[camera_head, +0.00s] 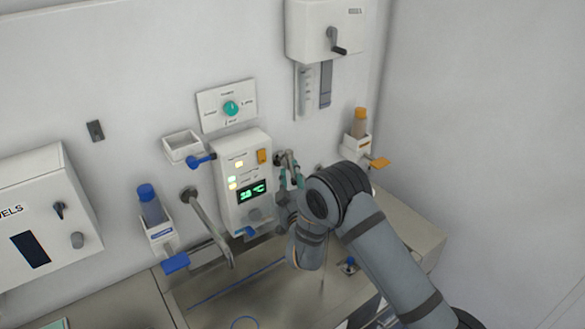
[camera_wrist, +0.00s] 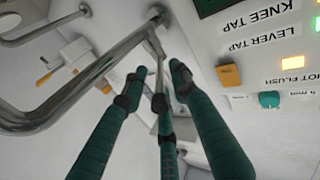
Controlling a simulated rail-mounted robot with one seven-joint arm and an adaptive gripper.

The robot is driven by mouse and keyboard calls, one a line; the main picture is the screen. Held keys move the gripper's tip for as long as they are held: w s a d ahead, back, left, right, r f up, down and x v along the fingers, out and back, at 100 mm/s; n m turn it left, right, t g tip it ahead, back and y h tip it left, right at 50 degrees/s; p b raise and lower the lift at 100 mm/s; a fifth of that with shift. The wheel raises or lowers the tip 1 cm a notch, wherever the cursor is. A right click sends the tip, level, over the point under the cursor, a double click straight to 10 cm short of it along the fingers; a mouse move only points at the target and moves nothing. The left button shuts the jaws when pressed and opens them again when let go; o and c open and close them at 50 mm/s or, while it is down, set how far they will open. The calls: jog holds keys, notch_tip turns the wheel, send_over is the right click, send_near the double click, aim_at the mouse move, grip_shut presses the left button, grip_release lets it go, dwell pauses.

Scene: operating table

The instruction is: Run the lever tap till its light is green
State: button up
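The white tap panel (camera_head: 241,190) on the wall has small lit lights and a green 38 °C display (camera_head: 252,191). The wrist view shows "LEVER TAP" (camera_wrist: 266,40) lettering and a lit amber light (camera_wrist: 292,62) near it; which label it belongs to is unclear. A thin metal lever (camera_wrist: 159,66) hangs from a chrome tap fitting and shows between my gripper's fingertips (camera_wrist: 158,85). My gripper (camera_head: 291,180) is at the panel's right side, its teal fingers spread apart around the lever. Contact with the lever cannot be told. No running water is visible.
A curved chrome spout (camera_head: 208,228) stands left of the panel over the steel sink (camera_head: 255,290). A blue-capped dispenser (camera_head: 152,207) is left of it. An orange-capped dispenser (camera_head: 359,126) is right of my gripper. A wall dispenser (camera_head: 325,28) hangs above.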

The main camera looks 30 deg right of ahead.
jog(key=shift+w+d, duration=0.1)
jog(key=shift+w, duration=0.1)
jog(key=shift+c, duration=0.8)
jog(key=shift+f, duration=0.1)
grip_shut()
